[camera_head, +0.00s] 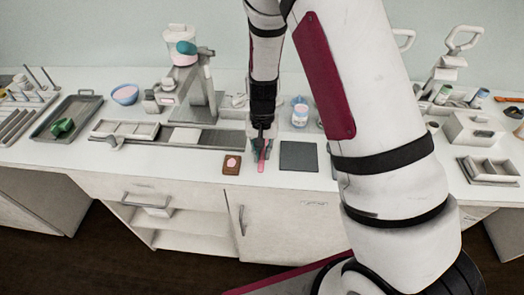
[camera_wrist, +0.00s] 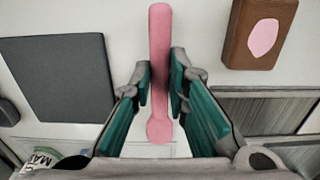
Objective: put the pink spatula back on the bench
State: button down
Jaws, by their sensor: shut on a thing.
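The pink spatula (camera_wrist: 160,60) is between the teal-padded fingers of my gripper (camera_wrist: 160,82) in the wrist view, its long axis running up and down the picture. In the head view the spatula (camera_head: 264,152) hangs below my gripper (camera_head: 261,140), over the front part of the white bench (camera_head: 220,188). My gripper is shut on it. Whether the spatula's lower end touches the bench top cannot be told.
A brown block with a pink patch (camera_head: 232,165) lies left of my gripper, and a dark square mat (camera_head: 299,156) lies right. A jar (camera_head: 300,112) stands behind. A grey tray (camera_head: 70,117) and a blue bowl (camera_head: 125,94) are farther left. My arm hides part of the bench's right side.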

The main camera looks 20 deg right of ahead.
jog(key=shift+f, duration=0.3)
jog(key=c, duration=1.5)
grip_release()
jog(key=shift+o, duration=0.2)
